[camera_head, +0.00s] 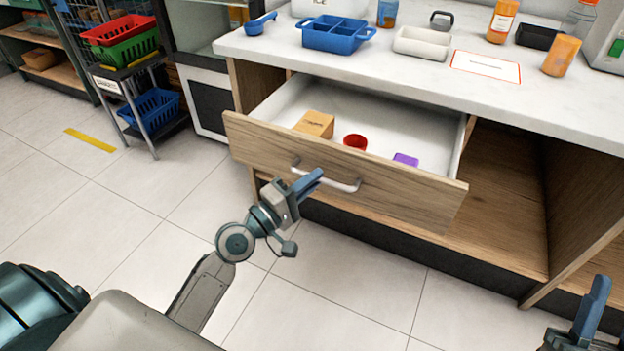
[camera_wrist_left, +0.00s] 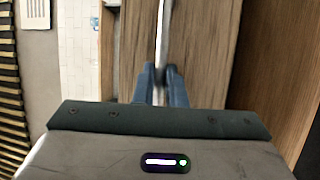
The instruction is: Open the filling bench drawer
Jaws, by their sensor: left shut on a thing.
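The filling bench drawer (camera_head: 345,168) has a wood front and white inside, and it stands pulled well out of the bench. It holds a tan box (camera_head: 315,124), a red round item (camera_head: 355,142) and a purple item (camera_head: 405,160). My left gripper (camera_head: 308,182) is shut on the drawer's metal bar handle (camera_head: 343,186), near its left end. In the left wrist view the blue fingers (camera_wrist_left: 161,85) close around the handle (camera_wrist_left: 163,35). My right gripper (camera_head: 590,315) is partly in view at the lower right, away from the drawer; its jaw opening is unclear.
The white bench top (camera_head: 430,75) carries a blue divided tray (camera_head: 335,36), a pale tray (camera_head: 422,43), orange bottles (camera_head: 503,20) and a sheet (camera_head: 486,66). An open wooden shelf space (camera_head: 500,215) lies right of the drawer. A basket rack (camera_head: 125,80) stands at left. The tiled floor in front is clear.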

